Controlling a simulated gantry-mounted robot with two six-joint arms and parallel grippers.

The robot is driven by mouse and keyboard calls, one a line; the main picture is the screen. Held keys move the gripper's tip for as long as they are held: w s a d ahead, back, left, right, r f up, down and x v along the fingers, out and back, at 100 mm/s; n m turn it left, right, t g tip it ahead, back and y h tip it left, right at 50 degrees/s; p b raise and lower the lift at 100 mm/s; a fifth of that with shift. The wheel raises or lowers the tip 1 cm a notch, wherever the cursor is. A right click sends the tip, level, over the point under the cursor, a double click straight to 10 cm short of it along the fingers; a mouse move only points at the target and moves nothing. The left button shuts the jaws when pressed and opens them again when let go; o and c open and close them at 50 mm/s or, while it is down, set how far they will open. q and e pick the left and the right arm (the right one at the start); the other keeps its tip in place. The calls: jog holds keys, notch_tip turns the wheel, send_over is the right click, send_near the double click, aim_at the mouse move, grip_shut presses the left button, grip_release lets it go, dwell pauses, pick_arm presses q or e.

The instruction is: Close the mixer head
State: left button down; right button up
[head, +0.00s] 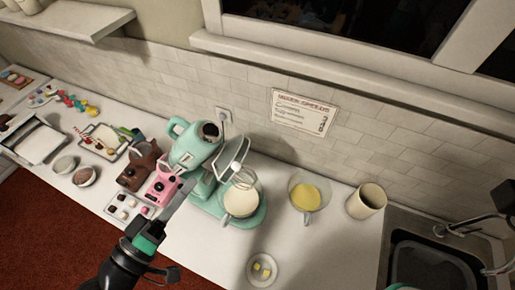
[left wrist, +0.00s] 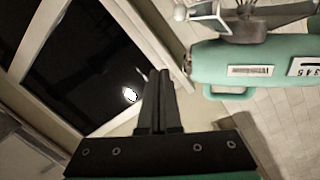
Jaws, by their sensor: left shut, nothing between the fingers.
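The mint-green mixer stands on the counter in the head view, with its head (head: 193,148) tilted up and back. My left gripper (head: 187,187) is shut and empty, in front of the mixer in the picture and to the left of the bowl. In the left wrist view the shut fingers (left wrist: 159,75) point up the picture, and the mixer head (left wrist: 245,62) shows at upper right, apart from them.
A pink box (head: 163,187) and a brown machine (head: 140,167) stand left of the mixer. To its right are a bowl of yellow liquid (head: 310,193), a beige canister (head: 366,201) and a sink (head: 430,262). A small plate (head: 262,281) lies in front. A window ledge runs above.

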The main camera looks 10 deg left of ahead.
pick_arm(q)
notch_tip(320, 180, down, 3)
jog(key=s+a+n+y, duration=0.1)
jog(key=s+a, duration=0.1)
jog(key=w+d, duration=0.2)
jog(key=w, duration=0.1)
jog(key=w+d+f, duration=0.1)
jog(key=w+d, duration=0.1)
jog(key=w, duration=0.1)
jog(key=w+d+f, duration=0.1)
jog(key=w, duration=0.3)
jog(key=shift+d+f, duration=0.15)
jog(key=shift+d, duration=0.25)
jog(key=shift+f, duration=0.1)
